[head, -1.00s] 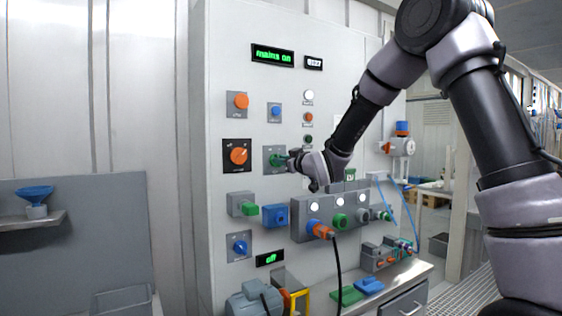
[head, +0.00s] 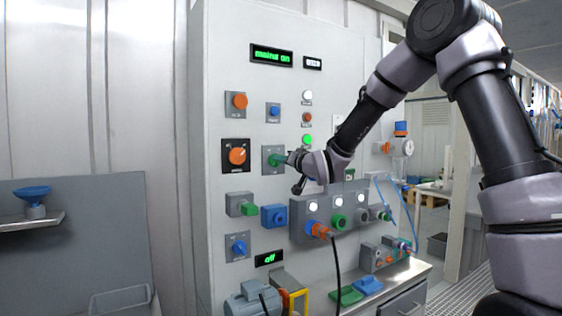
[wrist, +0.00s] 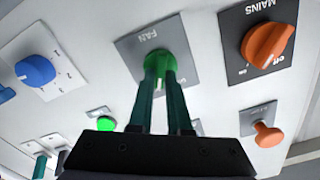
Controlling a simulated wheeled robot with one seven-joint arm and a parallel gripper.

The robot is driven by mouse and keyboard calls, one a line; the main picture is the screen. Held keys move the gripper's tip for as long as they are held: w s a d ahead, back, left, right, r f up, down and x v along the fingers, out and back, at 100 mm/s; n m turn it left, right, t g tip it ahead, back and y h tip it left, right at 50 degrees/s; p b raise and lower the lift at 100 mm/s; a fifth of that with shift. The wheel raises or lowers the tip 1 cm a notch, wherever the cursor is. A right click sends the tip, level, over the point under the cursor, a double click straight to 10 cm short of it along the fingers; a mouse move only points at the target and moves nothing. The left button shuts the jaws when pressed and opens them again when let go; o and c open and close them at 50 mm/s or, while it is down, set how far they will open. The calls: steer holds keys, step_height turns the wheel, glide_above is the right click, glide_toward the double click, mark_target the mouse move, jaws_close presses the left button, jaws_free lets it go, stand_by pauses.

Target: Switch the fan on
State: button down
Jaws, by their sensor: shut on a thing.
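The green fan knob (head: 276,160) sits on a grey plate on the panel front. In the wrist view the green knob (wrist: 159,60) is on a plate (wrist: 127,45) marked FAN. My gripper (head: 288,159) reaches it from the right. In the wrist view the two dark green fingers of my gripper (wrist: 161,78) are shut on the knob, one on each side. The fingers partly hide the knob and its lower plate. A green lamp (head: 308,140) above and to the right of the knob is lit; it also shows in the wrist view (wrist: 106,124).
The orange mains knob (head: 238,156) is just left of the fan plate. A display (head: 272,55) reads "mains on"; a lower one (head: 269,259) reads "off". A box with lit white lamps and plugs (head: 325,204) juts out below my gripper. A blue knob (wrist: 36,70) is nearby.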

steer(key=shift+m, duration=0.3)
stand_by(0.4)
steer(key=c, duration=0.9)
jaws_free()
steer(key=shift+o, duration=0.2)
steer(key=v, duration=1.1)
steer(key=shift+w, duration=0.1)
